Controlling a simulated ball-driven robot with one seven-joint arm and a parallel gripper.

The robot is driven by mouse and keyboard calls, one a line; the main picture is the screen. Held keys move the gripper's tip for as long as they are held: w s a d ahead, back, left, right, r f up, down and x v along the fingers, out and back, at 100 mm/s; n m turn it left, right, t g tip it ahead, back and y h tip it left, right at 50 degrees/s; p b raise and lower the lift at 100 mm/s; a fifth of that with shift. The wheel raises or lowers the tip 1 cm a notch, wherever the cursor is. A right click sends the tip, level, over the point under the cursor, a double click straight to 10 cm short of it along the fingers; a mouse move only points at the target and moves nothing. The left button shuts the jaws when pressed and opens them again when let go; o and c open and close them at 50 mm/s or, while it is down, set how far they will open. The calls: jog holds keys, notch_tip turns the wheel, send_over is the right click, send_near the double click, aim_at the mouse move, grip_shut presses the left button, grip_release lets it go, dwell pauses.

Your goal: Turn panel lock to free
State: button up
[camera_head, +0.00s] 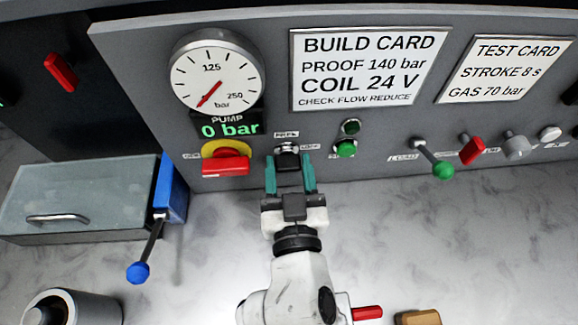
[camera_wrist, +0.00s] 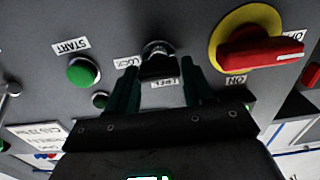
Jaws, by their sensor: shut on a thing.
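The panel lock (camera_head: 288,147) is a small silver-collared switch with a black knob low on the grey panel. It shows in the wrist view (camera_wrist: 158,65) between my fingertips. The head view shows a small label above it and one to its right; the wrist view reads LOCK at one side and a partly hidden label below. My gripper (camera_head: 290,162) has its two teal fingers on either side of the black knob, shut on it. The fingers partly cover the knob, so I cannot tell which label it points at.
A red rotary switch on a yellow plate (camera_head: 226,152) sits close left of the lock. A green button (camera_head: 346,149) is close right. A green-knobbed lever (camera_head: 436,163) is farther right. A blue-handled lever (camera_head: 142,262) stands by a glass-topped box (camera_head: 80,195).

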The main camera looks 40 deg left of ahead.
jog(key=n+p, duration=0.1)
jog(key=n, duration=0.2)
jog(key=shift+r+n, duration=0.1)
jog(key=shift+n, duration=0.3)
jog(key=n+p, duration=0.1)
jog(key=n, duration=0.4)
jog(key=shift+s+a+n+p, duration=0.1)
jog(key=shift+s+n+p, duration=0.05)
jog(key=shift+n+p, duration=0.2)
jog(key=n+p, duration=0.1)
jog(key=n, duration=0.4)
jog(key=shift+f, duration=0.2)
jog(key=shift+s+a+f+n+p, duration=0.1)
jog(key=shift+n+p, duration=0.15)
jog(key=shift+n, duration=0.6)
jog(key=shift+f+n+p, duration=0.1)
jog(key=shift+n+p, duration=0.1)
jog(key=shift+n, duration=0.6)
jog(key=o, duration=1)
jog(key=shift+c, duration=0.2)
